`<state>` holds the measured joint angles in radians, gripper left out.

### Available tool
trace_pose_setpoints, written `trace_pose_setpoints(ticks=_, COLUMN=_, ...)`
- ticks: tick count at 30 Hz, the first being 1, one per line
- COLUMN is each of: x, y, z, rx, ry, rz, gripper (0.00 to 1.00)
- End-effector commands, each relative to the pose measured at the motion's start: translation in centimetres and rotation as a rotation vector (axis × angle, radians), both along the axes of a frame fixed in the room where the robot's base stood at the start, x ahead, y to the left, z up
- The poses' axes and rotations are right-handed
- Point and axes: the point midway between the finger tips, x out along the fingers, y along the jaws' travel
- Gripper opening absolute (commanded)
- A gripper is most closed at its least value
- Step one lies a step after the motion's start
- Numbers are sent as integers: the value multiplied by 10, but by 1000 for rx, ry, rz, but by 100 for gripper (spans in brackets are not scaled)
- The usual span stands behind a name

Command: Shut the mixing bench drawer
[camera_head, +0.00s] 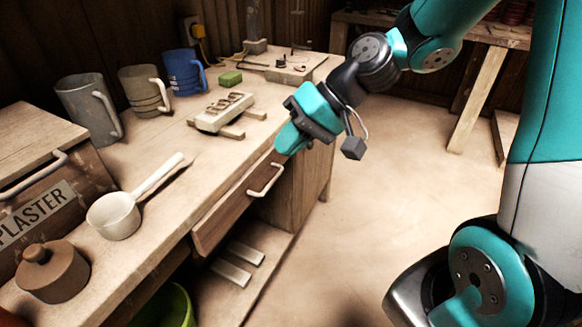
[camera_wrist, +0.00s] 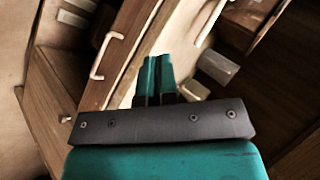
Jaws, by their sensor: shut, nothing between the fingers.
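The mixing bench drawer (camera_head: 225,213) has a brown wooden front and a pale bar handle (camera_head: 265,180). It sits under the front edge of the worktop. How far it stands out is hard to tell from here. My gripper (camera_head: 284,143) is shut and empty, near the worktop's front edge above the far end of the drawer. In the wrist view the shut fingers (camera_wrist: 157,80) are in front of the view, with the drawer front (camera_wrist: 122,42) and its handle (camera_wrist: 104,56) to their left. I cannot tell whether the fingertips touch the drawer.
The worktop (camera_head: 185,195) holds a white ladle (camera_head: 120,213), a lidded brown pot (camera_head: 52,272), several jugs, a green block (camera_head: 230,78) and a pale tile mould (camera_head: 222,112). A green bucket (camera_head: 168,308) stands below. The floor (camera_head: 365,200) right of the bench is clear.

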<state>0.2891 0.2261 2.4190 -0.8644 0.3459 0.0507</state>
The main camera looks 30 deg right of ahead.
Motion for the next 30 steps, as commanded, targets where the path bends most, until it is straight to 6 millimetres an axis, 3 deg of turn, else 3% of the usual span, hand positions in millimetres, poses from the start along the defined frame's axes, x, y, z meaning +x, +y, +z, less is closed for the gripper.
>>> trace_pose_setpoints(ticks=1, x=24, y=-29, z=-47, rx=90, ry=18, rz=-134, gripper=0)
trace_pose_setpoints(ticks=3, x=50, y=-66, z=-77, rx=209, ry=16, rz=-299, gripper=0)
trace_pose_setpoints(ticks=6, x=73, y=-119, z=-113, rx=354, ry=-2, rz=-509, gripper=0)
trace_pose_setpoints(ticks=9, x=83, y=-163, z=-137, rx=460, ry=-22, rz=-671, gripper=0)
trace_pose_setpoints(ticks=12, x=87, y=-188, z=-151, rx=525, ry=-37, rz=-768, gripper=0)
trace_pose_setpoints(ticks=17, x=94, y=-197, z=-157, rx=554, ry=-47, rz=-812, gripper=0)
trace_pose_setpoints(ticks=30, x=160, y=-146, z=-182, rx=551, ry=-46, rz=-805, gripper=0)
